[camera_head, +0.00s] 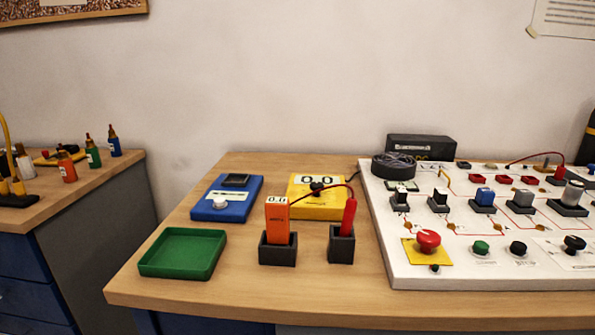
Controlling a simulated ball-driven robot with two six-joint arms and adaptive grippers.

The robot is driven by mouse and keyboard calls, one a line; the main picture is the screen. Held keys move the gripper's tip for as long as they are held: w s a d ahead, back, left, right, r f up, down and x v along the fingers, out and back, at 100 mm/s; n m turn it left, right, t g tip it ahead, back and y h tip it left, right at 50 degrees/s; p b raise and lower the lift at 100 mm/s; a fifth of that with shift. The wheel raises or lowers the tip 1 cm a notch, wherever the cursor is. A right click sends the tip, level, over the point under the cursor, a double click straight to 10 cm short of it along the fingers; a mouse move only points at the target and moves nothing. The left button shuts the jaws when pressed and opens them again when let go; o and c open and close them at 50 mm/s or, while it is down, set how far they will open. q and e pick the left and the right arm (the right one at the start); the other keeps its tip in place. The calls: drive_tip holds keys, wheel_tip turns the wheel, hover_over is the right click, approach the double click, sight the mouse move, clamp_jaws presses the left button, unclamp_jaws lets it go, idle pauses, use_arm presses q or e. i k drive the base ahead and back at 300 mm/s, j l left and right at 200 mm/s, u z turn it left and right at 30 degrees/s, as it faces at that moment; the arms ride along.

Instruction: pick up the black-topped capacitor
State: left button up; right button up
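A white circuit board (405,265) stands on the right part of the table. A row of parts in black holders runs across it. Two of them have dark tops: one at the row's left end (400,200) and one just right of it (438,200). I cannot tell for certain which part is the black-topped capacitor. Neither of my grippers shows in the head view.
A green tray (183,253), blue meter (226,199), yellow meter (318,207), orange tester (277,222) and red probe (348,217) in black holders stand left of the board. A red knob (428,241) rises in front of the row. The table's front strip is clear.

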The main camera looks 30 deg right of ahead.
sight(570, 199)
drive_tip(key=z, duration=2.3)
